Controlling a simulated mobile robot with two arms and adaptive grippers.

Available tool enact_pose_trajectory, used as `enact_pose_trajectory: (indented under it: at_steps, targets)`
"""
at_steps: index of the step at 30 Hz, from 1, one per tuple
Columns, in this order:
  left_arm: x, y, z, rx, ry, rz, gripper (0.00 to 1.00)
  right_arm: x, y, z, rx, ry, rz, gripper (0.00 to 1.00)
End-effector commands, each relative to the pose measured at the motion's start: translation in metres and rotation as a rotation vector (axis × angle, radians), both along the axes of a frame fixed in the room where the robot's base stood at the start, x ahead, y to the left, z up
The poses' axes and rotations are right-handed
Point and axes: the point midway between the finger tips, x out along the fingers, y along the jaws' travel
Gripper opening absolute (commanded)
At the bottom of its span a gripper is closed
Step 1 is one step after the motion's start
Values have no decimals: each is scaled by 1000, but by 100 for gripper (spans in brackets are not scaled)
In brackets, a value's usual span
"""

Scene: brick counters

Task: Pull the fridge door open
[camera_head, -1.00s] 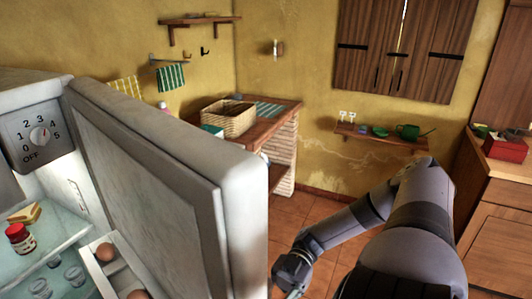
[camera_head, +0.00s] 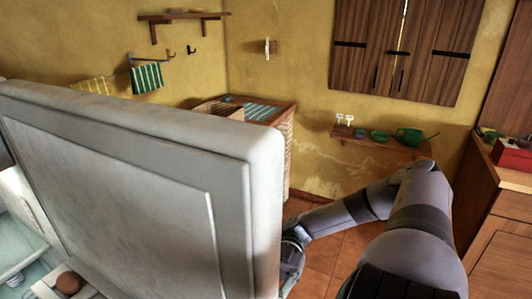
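The fridge door (camera_head: 120,180) stands open and fills the lower left, its inner panel facing me. Its thick right edge (camera_head: 265,210) is near the middle of the view. A little of the fridge interior (camera_head: 15,240) shows at the far left, with a brown egg (camera_head: 69,283) at the bottom. My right arm comes in from the right, and my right gripper (camera_head: 290,262) is at the door's right edge, partly hidden by it. I cannot tell whether its fingers touch the door or are open or shut. My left gripper is not in view.
A brick counter (camera_head: 288,135) with a basket (camera_head: 220,106) stands behind the door. A wall shelf (camera_head: 385,147) holds green dishes. A wooden cabinet (camera_head: 500,235) with a red box (camera_head: 512,153) stands at the right. Tiled floor (camera_head: 325,255) shows between door and arm.

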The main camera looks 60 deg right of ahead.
Motion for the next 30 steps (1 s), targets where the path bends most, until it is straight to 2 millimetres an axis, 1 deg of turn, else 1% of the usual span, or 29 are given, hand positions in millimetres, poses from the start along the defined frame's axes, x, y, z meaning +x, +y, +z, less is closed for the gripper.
enact_pose_trajectory:
  at_steps: [9, 10, 19, 27, 30]
  targets:
    - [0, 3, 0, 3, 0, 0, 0, 0, -1, -2, -6, 1, -1, 0]
    - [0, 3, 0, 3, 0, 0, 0, 0, -1, -2, -6, 1, -1, 14]
    - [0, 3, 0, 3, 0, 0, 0, 0, 0, -1, -3, -1, -1, 34]
    - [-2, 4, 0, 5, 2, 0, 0, 0, 0, 0, -2, 0, -1, 35]
    - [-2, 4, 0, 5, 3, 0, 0, 1, -4, 0, -3, -2, -1, 35]
